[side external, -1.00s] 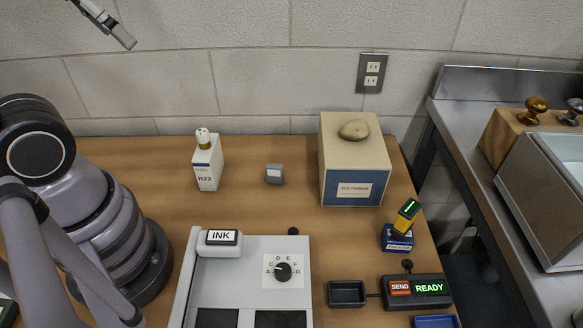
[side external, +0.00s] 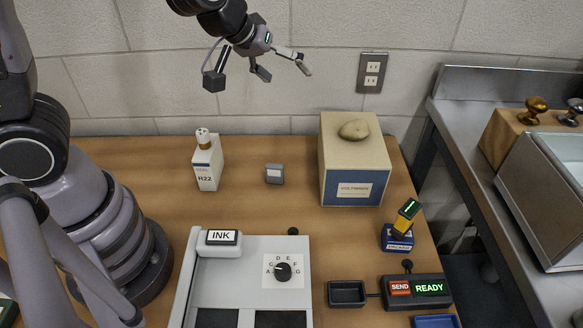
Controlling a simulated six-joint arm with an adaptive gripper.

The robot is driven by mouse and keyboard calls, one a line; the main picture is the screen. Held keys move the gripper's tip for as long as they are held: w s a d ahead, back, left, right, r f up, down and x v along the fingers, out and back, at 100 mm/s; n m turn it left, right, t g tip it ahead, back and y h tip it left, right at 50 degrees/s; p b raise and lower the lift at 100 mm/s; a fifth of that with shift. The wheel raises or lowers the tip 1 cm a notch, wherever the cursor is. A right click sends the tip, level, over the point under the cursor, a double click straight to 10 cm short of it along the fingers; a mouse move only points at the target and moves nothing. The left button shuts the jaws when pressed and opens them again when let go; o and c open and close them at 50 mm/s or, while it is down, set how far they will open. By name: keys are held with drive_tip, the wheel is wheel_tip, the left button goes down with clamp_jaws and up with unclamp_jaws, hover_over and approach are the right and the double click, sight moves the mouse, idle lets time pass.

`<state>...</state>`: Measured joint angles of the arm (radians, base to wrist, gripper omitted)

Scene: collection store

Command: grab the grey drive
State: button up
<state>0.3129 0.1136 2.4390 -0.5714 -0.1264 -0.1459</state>
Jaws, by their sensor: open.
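A small grey block with a pale label, which looks like the grey drive (side external: 275,174), stands on the wooden table between the white R22 bottle and the large box. My gripper (side external: 283,70) is in the air above and behind it in the picture, against the wall. Its two fingers are spread apart and nothing is between them. It is well clear of the grey drive, which is in full view.
The white R22 bottle (side external: 207,163) stands left of the drive. A tan and blue box (side external: 353,165) with a stone (side external: 354,130) on top stands right.

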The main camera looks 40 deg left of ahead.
drive_tip(key=w+f+n+y, duration=0.3)
drive_tip(key=f+y, duration=0.1)
drive_tip(key=f, duration=0.9)
drive_tip(key=t+y, duration=0.3)
drive_tip(key=y, duration=0.3)
hover_over(274, 169)
drive_tip(key=s+d, duration=0.1)
drive_tip(key=s, duration=0.1)
wheel_tip(274, 169, down, 7)
drive_tip(key=f, duration=0.4)
drive_tip(key=shift+w, duration=0.2)
wheel_tip(274, 169, down, 3)
drive_tip(key=shift+r, duration=0.1)
drive_tip(key=shift+x, duration=1.45)
drive_tip(key=shift+r, duration=0.15)
drive_tip(key=shift+c, duration=0.4)
drive_tip(key=shift+d, duration=0.1)
drive_tip(key=c, duration=1.2)
